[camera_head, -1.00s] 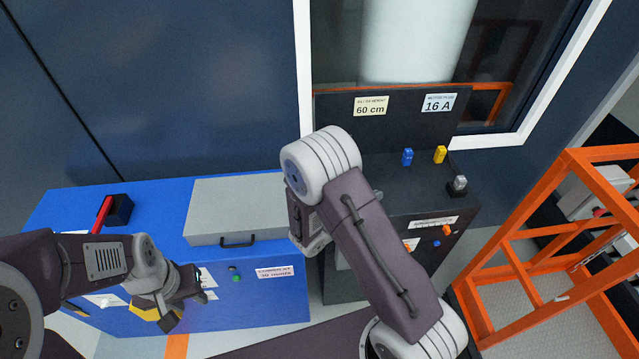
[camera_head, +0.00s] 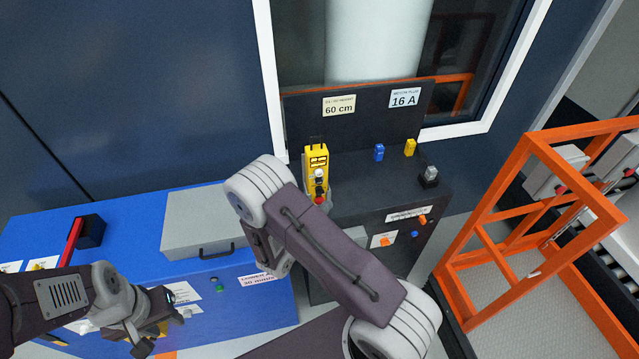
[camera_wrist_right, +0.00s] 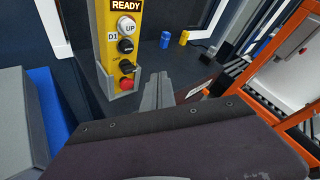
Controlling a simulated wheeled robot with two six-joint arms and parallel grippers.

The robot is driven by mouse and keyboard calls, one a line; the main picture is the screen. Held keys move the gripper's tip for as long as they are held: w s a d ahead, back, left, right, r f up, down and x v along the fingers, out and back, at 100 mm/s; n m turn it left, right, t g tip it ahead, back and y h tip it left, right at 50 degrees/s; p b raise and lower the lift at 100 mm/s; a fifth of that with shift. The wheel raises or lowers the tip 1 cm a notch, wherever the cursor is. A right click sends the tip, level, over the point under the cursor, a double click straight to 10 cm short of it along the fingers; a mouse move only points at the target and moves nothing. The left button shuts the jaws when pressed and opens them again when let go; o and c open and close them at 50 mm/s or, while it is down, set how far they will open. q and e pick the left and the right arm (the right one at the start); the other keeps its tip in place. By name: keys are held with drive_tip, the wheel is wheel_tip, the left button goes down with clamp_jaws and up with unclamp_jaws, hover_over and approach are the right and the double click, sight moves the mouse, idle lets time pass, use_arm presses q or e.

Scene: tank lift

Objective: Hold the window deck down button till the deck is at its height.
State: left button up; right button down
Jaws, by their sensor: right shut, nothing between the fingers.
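A yellow control box (camera_head: 316,172) stands upright on the dark console below the window. In the right wrist view it (camera_wrist_right: 103,40) has a lit READY display, a white UP button (camera_wrist_right: 126,24), a black button (camera_wrist_right: 126,46) just below, a black knob (camera_wrist_right: 127,67) and a red button (camera_wrist_right: 126,84). The black button's label is only partly legible. My right gripper (camera_wrist_right: 157,92) is shut and empty, right of the box's lower end and apart from the buttons. My left gripper (camera_head: 164,331) looks open, in front of the blue cabinet. The deck cannot be made out.
A sign (camera_head: 339,106) reads 60 cm and another (camera_head: 404,97) 16 A. Blue (camera_head: 379,152) and yellow (camera_head: 410,147) small parts stand on the console (camera_head: 345,195). A grey case (camera_head: 200,222) lies on the blue cabinet (camera_head: 60,219). An orange frame (camera_head: 530,240) stands at right.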

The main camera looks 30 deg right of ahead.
drive_tip(key=shift+w+d+b, duration=0.15)
drive_tip(key=shift+w+d, duration=0.1)
drive_tip(key=shift+w, duration=0.7)
drive_tip(key=shift+w+d+b, duration=0.15)
drive_tip(key=shift+w+d, duration=0.05)
drive_tip(key=shift+w, duration=0.75)
drive_tip(key=shift+w+d+b, duration=0.15)
drive_tip(key=shift+w+d, duration=0.1)
drive_tip(key=shift+w, duration=0.7)
drive_tip(key=shift+w, duration=0.1)
drive_tip(key=shift+w+d, duration=0.1)
drive_tip(key=shift+w, duration=0.2)
drive_tip(key=shift+w+d+b, duration=0.1)
drive_tip(key=shift+w+b, duration=0.25)
drive_tip(key=shift+w, duration=0.15)
idle(1.7)
drive_tip(key=shift+s, duration=0.1)
drive_tip(key=shift+s+a, duration=0.2)
drive_tip(key=shift+s, duration=0.6)
drive_tip(key=shift+s+a+p, duration=0.15)
drive_tip(key=shift+s+a, duration=0.05)
drive_tip(key=shift+s, duration=0.6)
drive_tip(key=shift+s+a+p, duration=0.15)
drive_tip(key=shift+s+a, duration=0.05)
drive_tip(key=shift+s, duration=0.65)
drive_tip(key=shift+s+a+p, duration=0.15)
drive_tip(key=shift+s+a, duration=0.05)
drive_tip(key=shift+s, duration=0.6)
